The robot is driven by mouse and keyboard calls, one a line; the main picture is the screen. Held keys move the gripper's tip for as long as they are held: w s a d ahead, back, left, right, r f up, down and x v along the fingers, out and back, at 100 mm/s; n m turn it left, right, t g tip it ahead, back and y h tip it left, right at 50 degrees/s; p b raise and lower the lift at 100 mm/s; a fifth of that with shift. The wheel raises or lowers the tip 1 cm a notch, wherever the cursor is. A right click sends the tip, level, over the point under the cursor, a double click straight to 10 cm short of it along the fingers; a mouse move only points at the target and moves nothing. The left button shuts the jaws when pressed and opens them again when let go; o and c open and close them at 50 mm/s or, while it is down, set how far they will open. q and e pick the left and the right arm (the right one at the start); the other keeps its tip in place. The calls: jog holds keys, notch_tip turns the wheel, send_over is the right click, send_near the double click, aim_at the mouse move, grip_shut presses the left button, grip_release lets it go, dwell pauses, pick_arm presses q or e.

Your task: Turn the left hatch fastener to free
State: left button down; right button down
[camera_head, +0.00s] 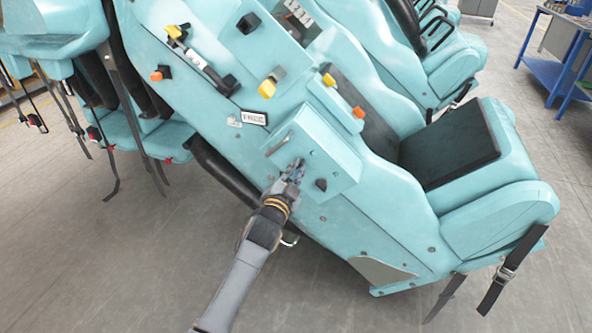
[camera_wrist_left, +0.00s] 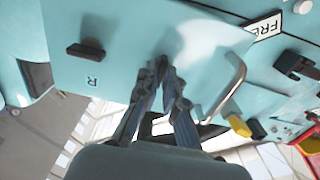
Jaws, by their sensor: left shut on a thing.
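The teal hatch (camera_head: 338,160) sits on the side of the teal coaster car. My left gripper (camera_head: 297,168) reaches its lower face from below. In the left wrist view the fingers (camera_wrist_left: 165,70) are close together against the hatch (camera_wrist_left: 125,25) and shut on the left hatch fastener, which they hide. Its turn angle cannot be seen. The right fastener, a black knob (camera_head: 320,184), is apart from the gripper; it also shows in the left wrist view (camera_wrist_left: 86,49), near a letter R. My right gripper is not in view.
A metal handle (camera_head: 280,143) stands out of the hatch beside the gripper. A FREE label (camera_head: 254,118) is on the car's panel, with yellow (camera_head: 267,88) and orange (camera_head: 358,112) parts around. A black seat (camera_head: 455,145) is at right. Grey floor is open below.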

pick_arm(q)
jog(key=c, duration=1.5)
grip_release()
jog(key=shift+o, duration=0.2)
jog(key=v, duration=1.2)
